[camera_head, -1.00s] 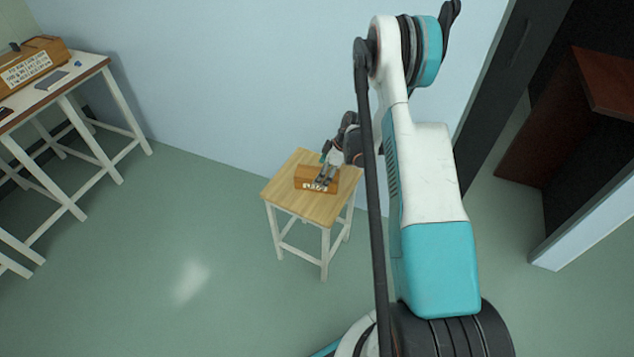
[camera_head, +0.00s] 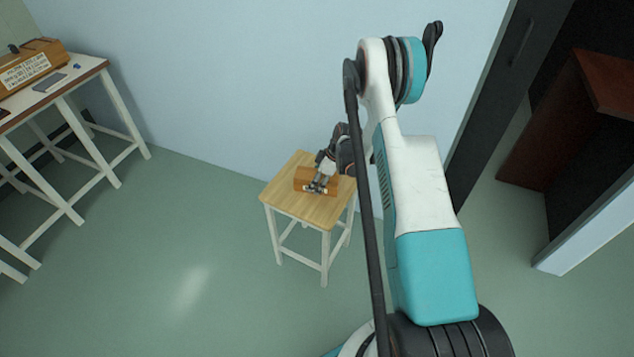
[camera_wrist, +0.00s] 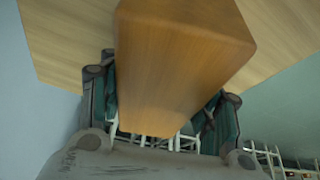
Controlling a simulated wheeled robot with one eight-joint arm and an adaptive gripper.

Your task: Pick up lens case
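The lens case appears to be the orange-brown wooden box (camera_head: 301,180) on the small wooden stool, with pale lettering on its front. My gripper (camera_head: 319,186) is over the box in the head view and hides its middle and most of the lettering. In the wrist view the box (camera_wrist: 180,60) fills the centre, and my gripper (camera_wrist: 160,125) has its fingers spread, one on each side of it. Whether the pads touch the box cannot be told. The box appears to rest on the stool top.
The stool (camera_head: 286,200) stands near the pale wall, its top otherwise bare. A white-legged bench (camera_head: 90,68) at the left holds another labelled wooden box (camera_head: 30,68). A dark doorway and reddish-brown furniture (camera_head: 600,85) are at the right. The floor left of the stool is clear.

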